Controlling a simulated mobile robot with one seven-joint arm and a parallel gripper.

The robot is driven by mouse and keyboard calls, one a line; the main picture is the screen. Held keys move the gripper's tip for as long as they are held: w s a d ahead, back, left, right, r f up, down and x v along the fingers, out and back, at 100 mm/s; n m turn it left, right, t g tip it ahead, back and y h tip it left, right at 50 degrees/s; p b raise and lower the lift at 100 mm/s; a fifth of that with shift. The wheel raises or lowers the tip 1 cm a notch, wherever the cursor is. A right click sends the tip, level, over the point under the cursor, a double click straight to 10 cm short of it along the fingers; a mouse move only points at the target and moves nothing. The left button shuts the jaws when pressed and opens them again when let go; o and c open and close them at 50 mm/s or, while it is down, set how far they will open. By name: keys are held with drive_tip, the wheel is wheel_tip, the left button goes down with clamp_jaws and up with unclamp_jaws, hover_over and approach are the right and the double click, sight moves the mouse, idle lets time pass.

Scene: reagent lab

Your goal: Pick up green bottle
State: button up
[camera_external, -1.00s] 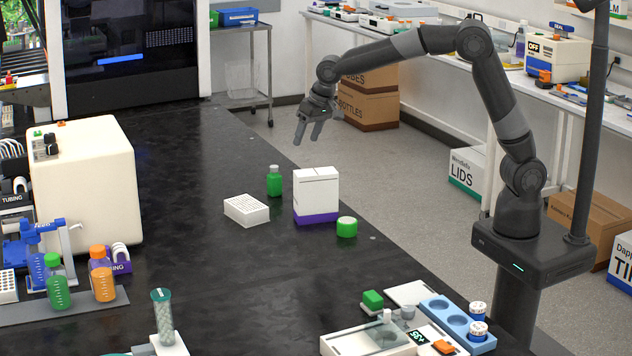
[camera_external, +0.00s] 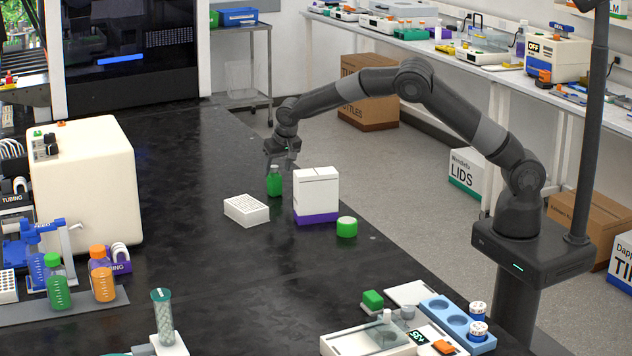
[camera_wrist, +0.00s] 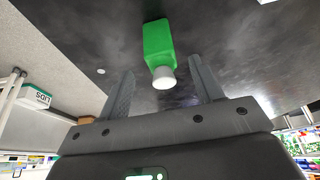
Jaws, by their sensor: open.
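The green bottle (camera_external: 274,184) stands upright on the black bench, between the white rack and the white-and-purple box. My gripper (camera_external: 281,163) is open and points down at the top of the bottle; from outside, the fingers overlap the bottle's cap. In the wrist view the green bottle (camera_wrist: 158,42) with its white cap lies ahead, between the lines of the two spread fingers of my gripper (camera_wrist: 160,80). The cap sits near the level of the fingertips. Nothing is shut on the bottle, and I cannot tell if a finger touches it.
The bench's right edge is near. The bench (camera_external: 190,185) to the left is clear.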

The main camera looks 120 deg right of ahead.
sight(276, 173)
drive_tip(key=x, duration=0.6)
drive_tip(key=shift+w, duration=0.1)
drive_tip(key=shift+a, duration=0.1)
drive_tip(key=shift+c, duration=0.2)
drive_tip(key=c, duration=1.1)
